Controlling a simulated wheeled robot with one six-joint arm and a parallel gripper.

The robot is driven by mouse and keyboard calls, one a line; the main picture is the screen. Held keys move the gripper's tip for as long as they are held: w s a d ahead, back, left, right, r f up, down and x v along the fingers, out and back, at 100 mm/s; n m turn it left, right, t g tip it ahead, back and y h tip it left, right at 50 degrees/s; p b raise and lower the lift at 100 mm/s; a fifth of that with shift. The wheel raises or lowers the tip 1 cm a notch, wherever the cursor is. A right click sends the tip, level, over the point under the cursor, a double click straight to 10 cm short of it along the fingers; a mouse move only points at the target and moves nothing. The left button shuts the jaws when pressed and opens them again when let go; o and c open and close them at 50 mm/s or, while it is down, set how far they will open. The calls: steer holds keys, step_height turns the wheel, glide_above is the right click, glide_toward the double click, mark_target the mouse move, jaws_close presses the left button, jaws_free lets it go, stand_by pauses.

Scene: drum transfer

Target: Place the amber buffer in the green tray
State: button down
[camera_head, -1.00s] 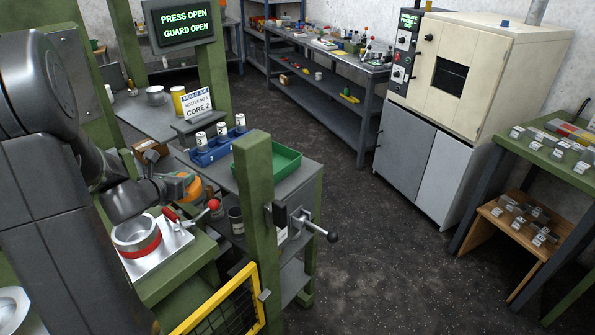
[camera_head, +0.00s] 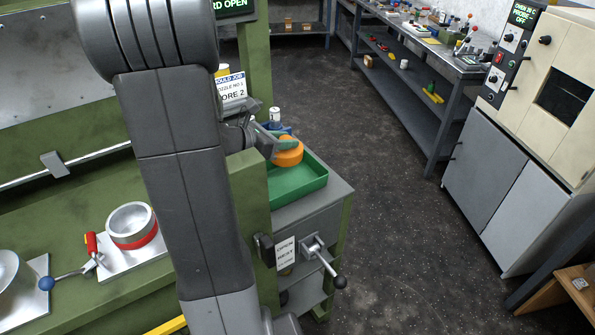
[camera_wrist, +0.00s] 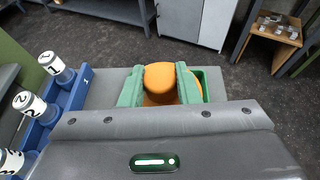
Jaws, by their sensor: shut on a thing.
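The amber buffer (camera_head: 289,153) is a rounded orange block. My gripper (camera_head: 284,145) is shut on it, and the buffer also shows between the pale green fingers in the wrist view (camera_wrist: 160,76). The green tray (camera_head: 312,181) is a shallow open box on the grey bench top. In the head view the buffer overlaps the tray's back left part and appears to hang over it; whether it touches the floor of the tray cannot be told. In the wrist view a piece of the tray (camera_wrist: 213,84) shows right of the fingers.
A blue rack (camera_wrist: 67,98) with several numbered white-capped bottles stands beside the tray. A green post (camera_head: 250,190) rises close in front of the bench. A lever handle (camera_head: 325,262) sticks out at the bench front. Open floor (camera_head: 400,240) lies to the right.

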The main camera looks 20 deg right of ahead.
step_height(320, 180, down, 9)
steer(key=shift+a+r+p, duration=0.1)
steer(key=shift+p, duration=0.25)
steer(key=shift+f+b, duration=0.35)
steer(key=shift+b, duration=0.05)
steer(key=c, duration=1.1)
jaws_free()
steer(key=shift+r, duration=0.1)
steer(key=shift+r+p, duration=0.15)
steer(key=shift+p, duration=0.2)
steer(key=shift+a, duration=0.2)
steer(key=b+v, duration=0.2)
steer(key=v, duration=0.9)
steer(key=shift+s+a+r, duration=0.1)
steer(key=shift+s+a, duration=0.05)
steer(key=shift+a, duration=0.1)
